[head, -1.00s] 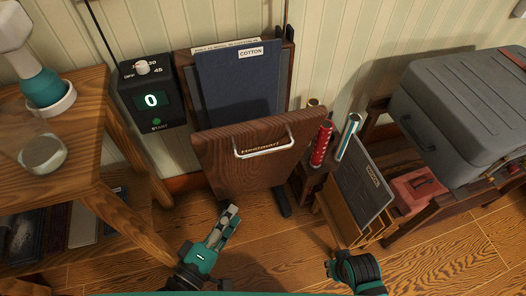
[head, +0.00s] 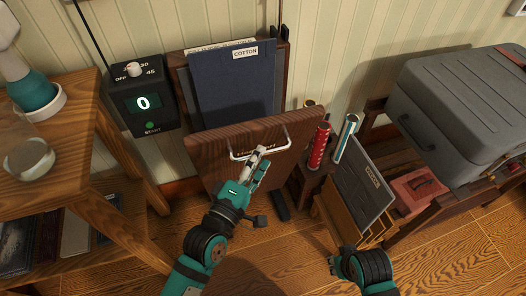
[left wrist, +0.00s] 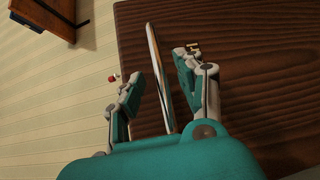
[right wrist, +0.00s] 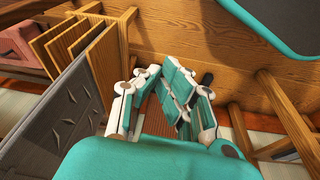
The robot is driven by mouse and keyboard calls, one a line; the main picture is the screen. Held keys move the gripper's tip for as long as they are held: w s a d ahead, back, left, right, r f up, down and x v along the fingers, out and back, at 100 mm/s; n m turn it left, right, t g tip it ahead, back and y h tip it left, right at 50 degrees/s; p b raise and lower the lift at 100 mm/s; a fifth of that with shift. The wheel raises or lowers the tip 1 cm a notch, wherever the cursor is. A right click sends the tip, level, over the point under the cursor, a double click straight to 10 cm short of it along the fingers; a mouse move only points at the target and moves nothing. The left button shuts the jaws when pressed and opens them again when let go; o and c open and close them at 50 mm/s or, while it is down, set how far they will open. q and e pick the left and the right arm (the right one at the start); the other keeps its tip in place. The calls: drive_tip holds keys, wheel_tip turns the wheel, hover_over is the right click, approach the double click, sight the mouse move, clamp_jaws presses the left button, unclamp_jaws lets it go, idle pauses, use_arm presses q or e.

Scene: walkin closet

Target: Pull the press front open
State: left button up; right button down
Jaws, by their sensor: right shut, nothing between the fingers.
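The press front (head: 215,158) is a dark wood panel with a silver bar handle (head: 285,147) near its top edge. Its top stands away from the press's back panel, where navy cloth (head: 235,88) labelled COTTON hangs. My left gripper (head: 262,168) is at the handle. In the left wrist view my left gripper (left wrist: 158,80) is open, with the handle (left wrist: 160,75) running between its spread fingers; the fingers look clear of the bar. The panel (left wrist: 255,80) lies behind them. My right gripper (right wrist: 160,88) is shut and empty, low over the floor.
A black control box (head: 143,95) showing 0 is left of the press, beside a wooden shelf table (head: 75,130). Red (head: 319,146) and teal (head: 346,138) rolls and a rack with a grey board (head: 362,182) stand right. A grey case (head: 450,95) sits farther right.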

use_arm(q)
drive_tip(key=x, duration=0.2)
drive_tip(key=shift+w+d, duration=0.15)
drive_tip(key=shift+w, duration=0.15)
use_arm(e)
drive_tip(key=shift+r, duration=0.75)
use_arm(q)
drive_tip(key=shift+c, duration=0.4)
use_arm(e)
drive_tip(key=shift+s+f, duration=0.1)
use_arm(q)
clamp_jaws()
use_arm(e)
drive_tip(key=shift+d, duration=0.1)
